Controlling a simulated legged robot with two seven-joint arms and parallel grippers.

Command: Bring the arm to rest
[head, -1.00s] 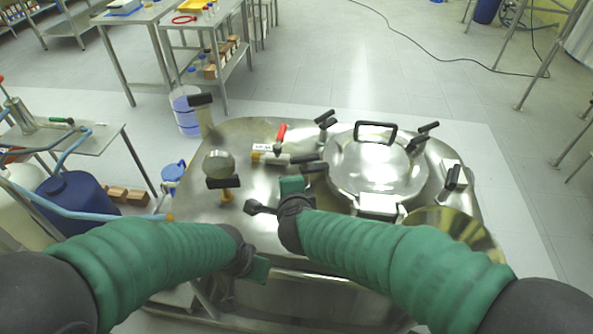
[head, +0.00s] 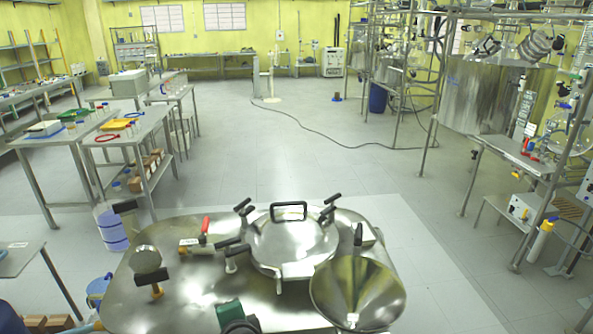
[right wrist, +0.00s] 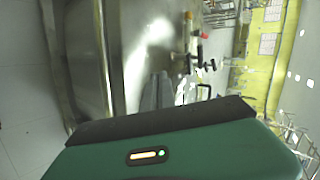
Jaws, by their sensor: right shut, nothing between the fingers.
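In the right wrist view my right gripper (right wrist: 157,82) shows two grey fingers close together, shut and empty, over the bare steel of the reactor top. In the head view only a green and dark piece of my right arm shows at the bottom edge, in front of the steel reactor top (head: 195,305). The fingers cannot be made out there. My left gripper is not in view.
The reactor top carries a round lid (head: 295,245) with black handles, a steel funnel (head: 357,292), a red-handled valve (head: 205,228) and a sight glass (head: 146,259). Tables (head: 150,120) stand left, glassware racks right. The floor (head: 300,150) beyond is open.

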